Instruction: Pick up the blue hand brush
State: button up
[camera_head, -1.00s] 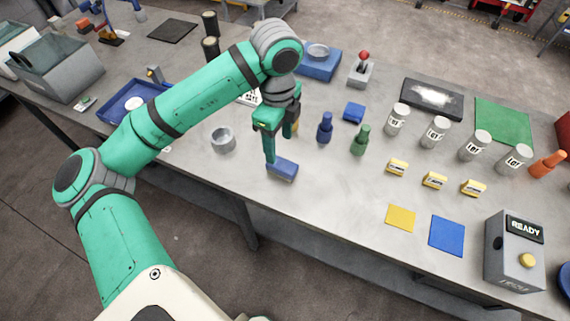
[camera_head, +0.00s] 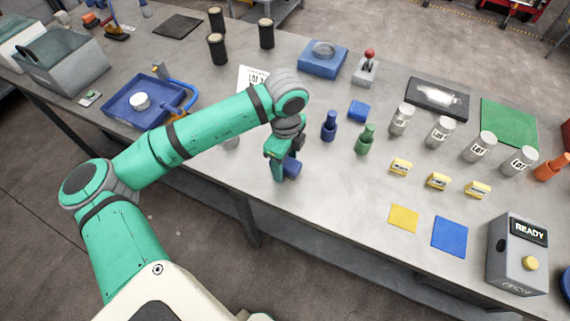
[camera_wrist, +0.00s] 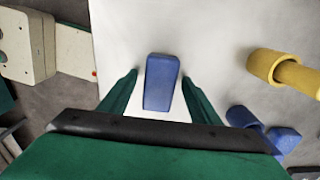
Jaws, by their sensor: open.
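The blue hand brush (camera_head: 292,167) lies near the front edge of the grey workbench and is partly hidden by my gripper in the head view. In the wrist view the brush (camera_wrist: 161,84) shows as a plain blue block, lengthwise between my two green fingers. My gripper (camera_head: 281,166) is open and low over the brush. In the wrist view my gripper (camera_wrist: 160,75) has one fingertip on each side of the brush, with a visible gap to each.
A blue bottle (camera_head: 329,126) and a green bottle (camera_head: 366,139) stand to the right, with a blue block (camera_head: 358,110) behind. A metal cup (camera_head: 231,141) is partly behind my arm. A yellow cylindrical thing (camera_wrist: 285,70) shows in the wrist view.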

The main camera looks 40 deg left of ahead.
aim_at(285, 162)
jog(key=shift+d, duration=0.1)
jog(key=shift+c, duration=0.3)
jog(key=c, duration=1.1)
jog(key=shift+r, duration=0.55)
notch_tip(285, 162, up, 2)
jog(key=shift+s+r, duration=0.15)
jog(key=shift+r, duration=0.1)
jog(key=s+d+r, duration=0.1)
jog(key=s+r, duration=0.2)
jog(key=s, duration=0.1)
jog(key=s+d+r, duration=0.1)
jog(key=s+r, duration=0.2)
jog(key=s, duration=0.2)
jog(key=s+d+r, duration=0.1)
jog(key=s+r, duration=0.2)
jog(key=s, duration=0.1)
jog(key=shift+s+d+r, duration=0.15)
jog(key=shift+d+r, duration=0.1)
jog(key=shift+d, duration=0.1)
